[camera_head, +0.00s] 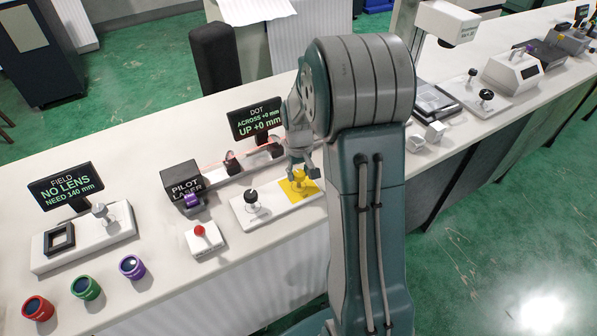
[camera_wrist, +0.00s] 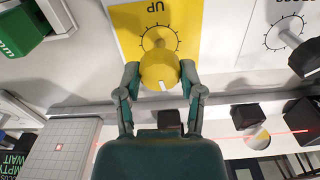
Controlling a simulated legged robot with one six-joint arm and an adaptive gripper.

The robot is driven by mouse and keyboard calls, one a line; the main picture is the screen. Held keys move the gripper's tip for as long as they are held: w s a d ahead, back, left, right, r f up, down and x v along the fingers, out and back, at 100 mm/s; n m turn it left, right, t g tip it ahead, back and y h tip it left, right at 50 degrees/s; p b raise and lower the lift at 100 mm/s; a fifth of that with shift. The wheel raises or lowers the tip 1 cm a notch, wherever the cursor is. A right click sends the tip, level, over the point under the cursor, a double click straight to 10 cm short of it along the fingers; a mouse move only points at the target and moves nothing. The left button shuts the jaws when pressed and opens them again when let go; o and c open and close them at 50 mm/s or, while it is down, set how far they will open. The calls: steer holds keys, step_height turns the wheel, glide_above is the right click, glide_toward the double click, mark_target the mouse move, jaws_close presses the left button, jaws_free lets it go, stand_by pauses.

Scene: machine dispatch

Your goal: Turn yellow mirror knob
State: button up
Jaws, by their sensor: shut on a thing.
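The yellow knob (camera_head: 299,177) stands on a yellow plate (camera_head: 311,188) at the right end of a white base. In the wrist view the yellow knob (camera_wrist: 158,68) is round, with a white mark on its near edge. It sits in front of a dial with tick marks and the word UP on the yellow plate (camera_wrist: 128,38). My gripper (camera_wrist: 160,74) is shut on the knob, one finger on each side. In the head view my gripper (camera_head: 302,168) is over the knob and partly hides it. The DOT display (camera_head: 254,119) reads ACROSS +0 mm, UP +0 mm.
A black knob (camera_head: 251,197) stands on the same base, left of the yellow plate. The pilot laser (camera_head: 182,181) and a red button (camera_head: 199,231) are further left. Mirror mounts (camera_head: 232,158) with a red beam stand behind. Several coloured lenses (camera_head: 131,266) sit front left.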

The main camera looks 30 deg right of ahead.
mark_target(298, 173)
steer(key=shift+s+f, duration=0.1)
steer(key=o, duration=1.2)
steer(key=shift+c, duration=0.2)
step_height(298, 173, up, 12)
steer(key=shift+a, duration=0.1)
steer(key=s+a+r+t, duration=0.3)
steer(key=s+a+r, duration=0.5)
steer(key=s+a+t, duration=0.1)
steer(key=s+a, duration=0.2)
steer(key=s, duration=0.3)
steer(key=s+a+r+t, duration=0.1)
steer(key=s+a, duration=0.2)
steer(key=s, duration=0.3)
steer(key=shift+s+r+n+t, duration=0.3)
steer(key=shift+n, duration=0.1)
